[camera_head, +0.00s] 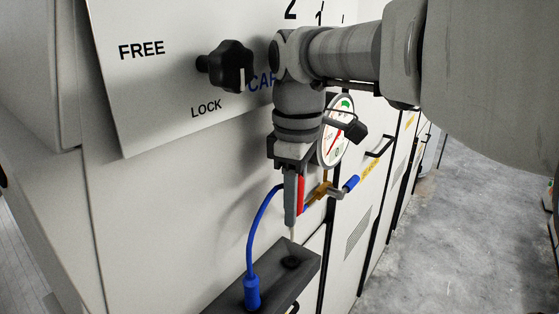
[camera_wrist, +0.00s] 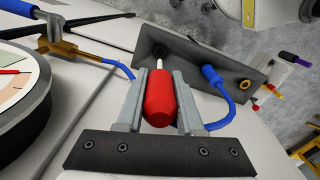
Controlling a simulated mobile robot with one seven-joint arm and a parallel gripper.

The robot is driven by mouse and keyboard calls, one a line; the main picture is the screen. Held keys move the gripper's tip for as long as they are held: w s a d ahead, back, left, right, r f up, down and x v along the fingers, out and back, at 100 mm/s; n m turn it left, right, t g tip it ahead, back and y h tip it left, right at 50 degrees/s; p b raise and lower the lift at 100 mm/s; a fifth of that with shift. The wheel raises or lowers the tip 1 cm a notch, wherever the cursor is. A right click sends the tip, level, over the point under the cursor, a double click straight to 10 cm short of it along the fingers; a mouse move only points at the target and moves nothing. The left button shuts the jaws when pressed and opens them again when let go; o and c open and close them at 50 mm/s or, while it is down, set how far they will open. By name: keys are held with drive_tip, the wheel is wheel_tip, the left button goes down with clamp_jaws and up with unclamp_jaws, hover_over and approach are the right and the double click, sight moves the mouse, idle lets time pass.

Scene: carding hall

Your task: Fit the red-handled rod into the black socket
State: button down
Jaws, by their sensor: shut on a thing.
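My gripper (camera_head: 293,220) points down in the head view, shut on the red handle (camera_head: 301,194) of the rod. The wrist view shows the red handle (camera_wrist: 160,100) between the two grey fingers of my gripper (camera_wrist: 160,74). The rod's thin pale shaft (camera_wrist: 158,63) sticks out beyond the fingertips. The black socket (camera_head: 291,262) is a round opening on top of a dark grey box. In the head view the shaft's tip is above the socket with a small gap. In the wrist view the socket (camera_wrist: 160,51) lies just past the tip.
A blue plug and cable (camera_head: 252,290) sit in the same dark box (camera_head: 228,300), left of the socket. A round gauge (camera_head: 334,135) and a brass valve with a blue handle (camera_head: 350,184) are close behind my gripper. A black knob (camera_head: 232,68) projects from the white panel. Open floor lies right.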

sight(293, 242)
drive_tip(key=shift+f+b, duration=1.1)
drive_tip(key=shift+f, duration=0.8)
drive_tip(key=shift+f+b, duration=1.4)
drive_tip(key=shift+f, duration=1.05)
idle(0.3)
drive_tip(key=shift+c, duration=2.3)
unclamp_jaws()
wheel_tip(293, 242, up, 12)
drive_tip(key=shift+p, duration=0.4)
